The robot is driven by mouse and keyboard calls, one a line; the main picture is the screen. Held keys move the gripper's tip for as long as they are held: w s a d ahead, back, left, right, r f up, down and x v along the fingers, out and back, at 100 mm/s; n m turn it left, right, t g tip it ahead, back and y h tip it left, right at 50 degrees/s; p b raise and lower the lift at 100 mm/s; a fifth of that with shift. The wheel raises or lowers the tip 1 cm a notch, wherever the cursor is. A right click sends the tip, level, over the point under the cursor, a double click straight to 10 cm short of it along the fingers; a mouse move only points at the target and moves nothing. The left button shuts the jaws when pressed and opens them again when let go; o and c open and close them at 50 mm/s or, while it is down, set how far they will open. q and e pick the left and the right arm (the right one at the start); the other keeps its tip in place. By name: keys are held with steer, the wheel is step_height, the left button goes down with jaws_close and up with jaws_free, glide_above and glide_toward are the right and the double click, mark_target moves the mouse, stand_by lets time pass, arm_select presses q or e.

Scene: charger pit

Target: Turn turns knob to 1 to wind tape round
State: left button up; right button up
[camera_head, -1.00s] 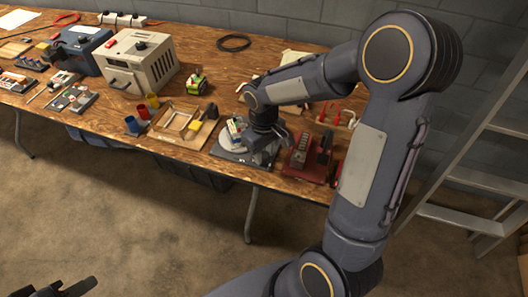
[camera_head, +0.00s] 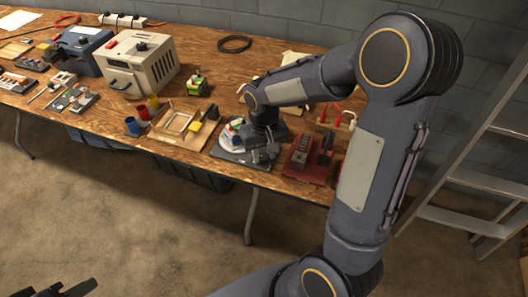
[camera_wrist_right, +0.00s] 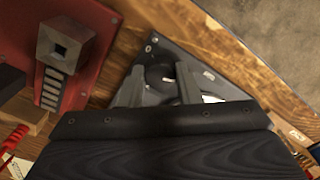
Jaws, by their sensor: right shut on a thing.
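The winding device has a grey base plate (camera_head: 228,153) near the table's front edge, with a pale round turntable (camera_head: 229,137) on it. A small multicoloured object shows on the turntable, partly hidden by my right wrist. My right gripper (camera_head: 262,154) is low over the right side of the plate. In the right wrist view, a dark round knob (camera_wrist_right: 157,74) sits between the fingers of my right gripper (camera_wrist_right: 158,88), which are shut on it. The knob's marks are not readable. My left gripper (camera_head: 80,288) shows only partly at the bottom left, away from the table.
A red block with a grey metal piece (camera_head: 302,155) stands just right of the plate. A wooden tray (camera_head: 168,135) lies to its left, with blue, red and yellow cups (camera_head: 133,126) beyond. A beige box (camera_head: 138,62) stands farther back. A ladder (camera_head: 470,170) leans at right.

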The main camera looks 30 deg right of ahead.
mark_target(264, 157)
steer(key=o, duration=1)
steer(key=shift+c, duration=0.2)
step_height(264, 157, up, 8)
steer(key=shift+f+p, duration=0.1)
steer(key=shift+p, duration=0.55)
steer(key=s+a+r+t+y+p, duration=0.2)
steer(key=s+r+p, duration=0.2)
steer(key=s+r, duration=0.2)
steer(key=s+a+r+t+y+p, duration=0.1)
steer(key=s+a+r+t+p, duration=0.2)
steer(key=s+r, duration=0.3)
steer(key=s+p, duration=0.1)
steer(key=s, duration=0.4)
steer(key=shift+s+r+n+t+y, duration=0.2)
steer(key=shift+r+n+t+y, duration=0.1)
steer(key=shift+r+n+y, duration=0.1)
